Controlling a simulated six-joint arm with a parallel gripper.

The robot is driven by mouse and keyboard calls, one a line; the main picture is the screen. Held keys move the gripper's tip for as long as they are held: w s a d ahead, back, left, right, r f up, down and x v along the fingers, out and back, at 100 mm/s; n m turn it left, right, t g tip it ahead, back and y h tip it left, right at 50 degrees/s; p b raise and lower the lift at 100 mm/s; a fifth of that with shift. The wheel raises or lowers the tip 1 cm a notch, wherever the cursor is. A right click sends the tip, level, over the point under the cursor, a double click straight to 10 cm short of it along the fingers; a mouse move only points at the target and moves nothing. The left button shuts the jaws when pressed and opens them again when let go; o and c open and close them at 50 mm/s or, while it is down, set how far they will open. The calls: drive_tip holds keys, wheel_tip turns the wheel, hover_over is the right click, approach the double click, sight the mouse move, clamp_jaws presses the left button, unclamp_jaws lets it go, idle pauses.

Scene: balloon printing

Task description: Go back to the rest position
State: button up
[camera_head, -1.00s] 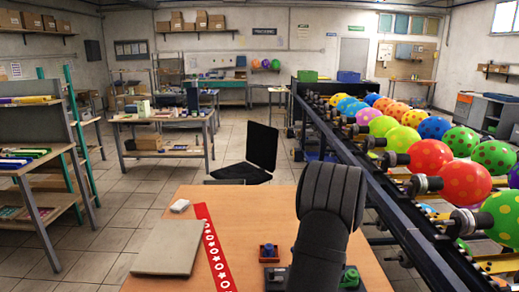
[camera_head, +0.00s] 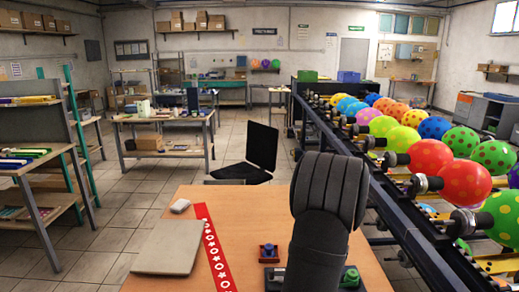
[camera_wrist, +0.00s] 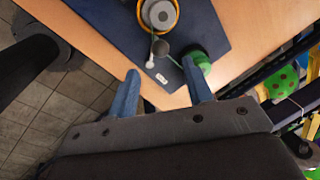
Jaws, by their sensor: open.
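My gripper (camera_wrist: 162,84) shows in the wrist view with its two blue fingers spread apart and nothing between them. In that view it is over the near edge of the wooden table, by a dark blue plate (camera_wrist: 210,35). A green knob (camera_wrist: 200,59) is close to the right fingertip; I cannot tell if they touch. In the head view my dark arm hides part of the table, and the fingers are not visible.
A rail with several spotted balloons (camera_head: 466,183) runs along the right. A black chair (camera_head: 262,147) stands behind the table.

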wheel_tip(320, 180, up, 10)
drive_tip(key=s, duration=0.2)
drive_tip(key=w+f, duration=0.1)
drive_tip(key=f, duration=0.4)
drive_tip(key=w+f, duration=0.1)
drive_tip(key=f, duration=0.4)
drive_tip(key=w+f, duration=0.1)
drive_tip(key=f, duration=0.5)
drive_tip(key=shift+d, duration=0.25)
drive_tip(key=shift+w+d+f+m, duration=0.1)
drive_tip(key=shift+w+f+m, duration=0.1)
drive_tip(key=shift+m, duration=0.1)
drive_tip(key=shift+w+d+r+m, duration=0.1)
drive_tip(key=shift+w+d+m, duration=0.2)
drive_tip(key=shift+m, duration=0.6)
drive_tip(key=shift+d+r, duration=0.1)
drive_tip(key=shift+r, duration=0.25)
wheel_tip(320, 180, up, 16)
drive_tip(key=s+a, duration=0.2)
drive_tip(key=s, duration=0.1)
drive_tip(key=s+d+f+m+t+y, duration=0.1)
drive_tip(key=s+d+f+m, duration=0.1)
drive_tip(key=f, duration=0.4)
drive_tip(key=s+d+f+m+t+y, duration=0.1)
drive_tip(key=s+d+f+m, duration=0.1)
drive_tip(key=d+f+m, duration=0.3)
drive_tip(key=shift+s+d+f+t, duration=0.3)
drive_tip(key=shift+s+d+f, duration=0.05)
drive_tip(key=shift+f, duration=0.6)
